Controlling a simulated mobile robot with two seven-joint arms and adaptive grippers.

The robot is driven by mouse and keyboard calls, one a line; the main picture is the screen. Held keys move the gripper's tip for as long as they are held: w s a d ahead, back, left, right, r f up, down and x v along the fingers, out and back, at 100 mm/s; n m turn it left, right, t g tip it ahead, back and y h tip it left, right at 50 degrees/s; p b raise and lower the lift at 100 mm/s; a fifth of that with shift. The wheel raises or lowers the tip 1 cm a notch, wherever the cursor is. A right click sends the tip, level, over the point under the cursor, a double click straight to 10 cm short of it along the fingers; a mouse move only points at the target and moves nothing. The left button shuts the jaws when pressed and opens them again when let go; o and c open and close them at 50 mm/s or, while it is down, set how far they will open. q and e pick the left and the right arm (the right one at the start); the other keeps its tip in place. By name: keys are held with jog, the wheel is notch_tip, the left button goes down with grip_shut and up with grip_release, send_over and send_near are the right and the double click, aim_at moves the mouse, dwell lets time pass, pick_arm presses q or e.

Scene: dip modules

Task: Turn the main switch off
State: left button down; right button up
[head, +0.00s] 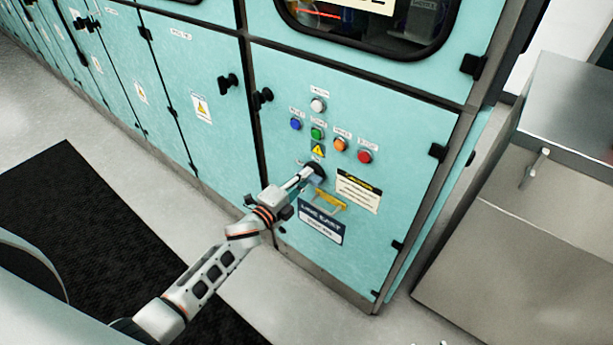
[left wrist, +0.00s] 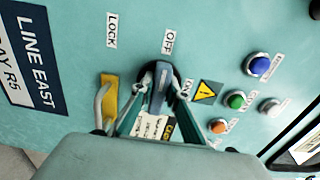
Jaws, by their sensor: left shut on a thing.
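The main switch, a dark round rotary switch (head: 317,170) with a grey handle (left wrist: 160,88), is on the teal cabinet door below the push buttons. My left gripper (head: 308,175) is shut on the handle, one finger on each side of it in the left wrist view (left wrist: 157,105). In that view the handle's upper end lies just below the OFF label (left wrist: 168,42); the ON label (left wrist: 188,88) is to the right, partly hidden by a finger. The LOCK label (left wrist: 112,30) is to the left. My right gripper is in neither view.
A yellow hasp-like part (head: 329,200) sits close below the switch, beside my gripper. Blue (head: 295,124), green (head: 316,133), orange (head: 340,144) and red (head: 365,156) buttons are above. A metal cabinet (head: 530,200) stands at the right. A black mat (head: 90,220) lies on the floor.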

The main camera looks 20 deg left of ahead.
pick_arm(q)
jog(key=c, duration=2)
grip_release()
jog(key=shift+o, duration=0.2)
jog(key=v, duration=1.2)
jog(key=s+d+f+n+g+y+p, duration=0.1)
jog(key=s+d+f+n+g, duration=0.1)
jog(key=s+f+n, duration=0.3)
jog(key=s+d+f+n+g+y+p, duration=0.1)
jog(key=s+f+n+g, duration=0.3)
jog(key=s+n, duration=0.8)
jog(key=s+d+f+y, duration=0.1)
jog(key=s+f, duration=0.1)
jog(key=s, duration=0.3)
jog(key=shift+s+d+f+n+g+y, duration=0.15)
jog(key=shift+n+g+y, duration=0.15)
